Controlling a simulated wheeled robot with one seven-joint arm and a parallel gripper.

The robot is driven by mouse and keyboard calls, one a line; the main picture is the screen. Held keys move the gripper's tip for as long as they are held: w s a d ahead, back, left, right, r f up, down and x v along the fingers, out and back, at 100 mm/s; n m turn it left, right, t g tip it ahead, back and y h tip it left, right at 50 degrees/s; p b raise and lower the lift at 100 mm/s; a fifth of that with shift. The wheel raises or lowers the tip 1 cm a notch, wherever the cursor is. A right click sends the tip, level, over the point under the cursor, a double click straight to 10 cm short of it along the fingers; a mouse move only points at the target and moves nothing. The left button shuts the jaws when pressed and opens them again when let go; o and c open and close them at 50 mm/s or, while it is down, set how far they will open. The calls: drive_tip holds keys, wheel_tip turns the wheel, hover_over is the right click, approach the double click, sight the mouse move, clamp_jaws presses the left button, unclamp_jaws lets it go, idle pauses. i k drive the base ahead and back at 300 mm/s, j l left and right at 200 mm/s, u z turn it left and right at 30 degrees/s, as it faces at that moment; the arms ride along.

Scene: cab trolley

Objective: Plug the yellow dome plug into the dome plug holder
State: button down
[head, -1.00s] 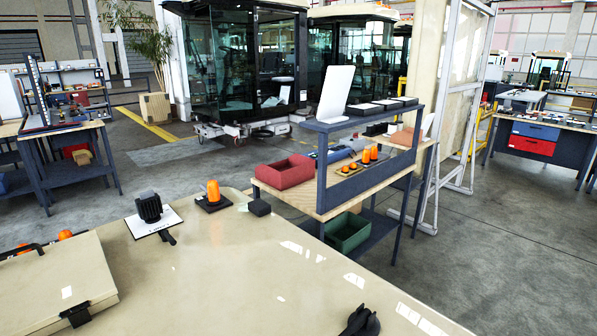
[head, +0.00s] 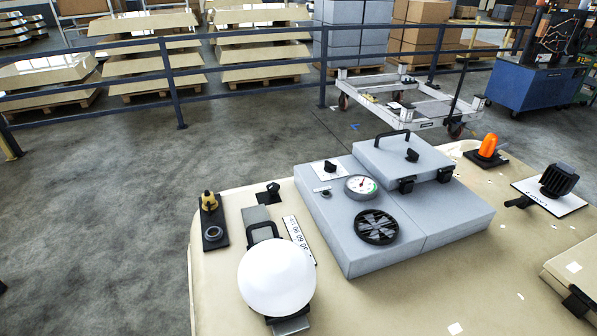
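A small yellow plug (head: 209,201) stands at the far end of a narrow black plate (head: 222,214), at the left edge of the beige roof panel. A round grey-rimmed socket (head: 213,233) sits at the near end of the same plate, apart from the plug. I cannot tell which of these is the dome plug holder. A large white dome (head: 277,277) stands right of the plate, on a grey rail (head: 257,215) with a black handle. My gripper is not in view.
A grey box (head: 362,228) with a gauge (head: 361,186), a round vent (head: 376,227) and a handled lid (head: 403,157) stands right of the dome. An orange beacon (head: 488,147) and a black lamp (head: 558,180) are farther right. Open floor (head: 100,230) lies left.

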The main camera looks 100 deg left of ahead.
sight(208, 196)
drive_tip(key=u, duration=2.95)
